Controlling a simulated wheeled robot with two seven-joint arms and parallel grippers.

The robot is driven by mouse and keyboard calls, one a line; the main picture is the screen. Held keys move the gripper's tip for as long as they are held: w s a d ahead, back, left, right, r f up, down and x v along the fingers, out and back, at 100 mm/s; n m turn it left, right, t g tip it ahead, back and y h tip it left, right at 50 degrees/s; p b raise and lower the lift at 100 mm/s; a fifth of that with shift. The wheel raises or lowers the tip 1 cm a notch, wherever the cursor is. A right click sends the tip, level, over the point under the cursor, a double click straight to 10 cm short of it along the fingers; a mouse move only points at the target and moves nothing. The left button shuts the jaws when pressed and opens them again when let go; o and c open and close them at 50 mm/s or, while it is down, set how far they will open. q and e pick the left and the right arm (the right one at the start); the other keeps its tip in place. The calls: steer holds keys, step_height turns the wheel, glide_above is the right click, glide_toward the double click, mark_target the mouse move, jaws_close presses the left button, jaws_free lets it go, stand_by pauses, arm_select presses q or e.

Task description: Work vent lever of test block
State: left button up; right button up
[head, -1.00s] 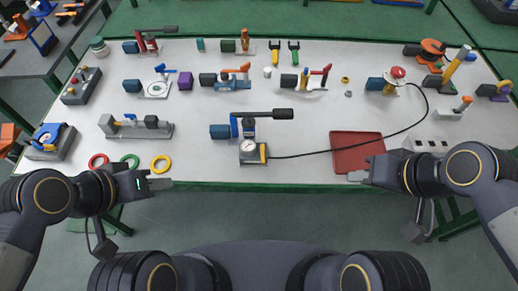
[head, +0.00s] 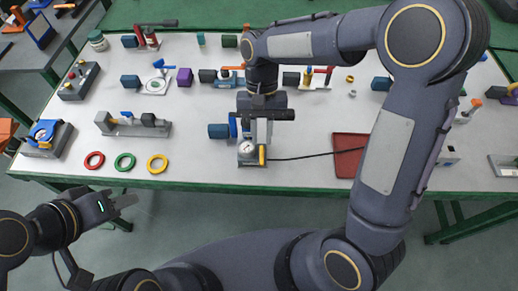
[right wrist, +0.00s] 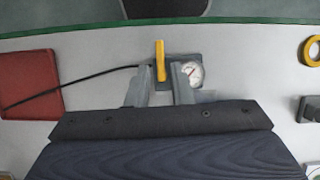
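The test block (head: 245,158) is a small dark block with a round white gauge (head: 247,147) and a yellow vent lever (head: 262,155), near the table's front edge. In the right wrist view the yellow lever (right wrist: 160,62) stands upright in the picture, with the gauge (right wrist: 190,73) to its right. My right gripper (head: 260,136) reaches down over the block from behind. In the right wrist view its fingers (right wrist: 165,83) are apart, with the lever between their tips; contact cannot be told. My left gripper (head: 130,200) is open and empty, off the table's front edge.
A blue fitting (head: 218,131) is close at the left. Red, green (head: 125,162) and yellow rings lie along the front edge. My right arm hides much of the table's right side.

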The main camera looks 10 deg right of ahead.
mark_target(262, 159)
steer(key=shift+x, duration=2.75)
jaws_close()
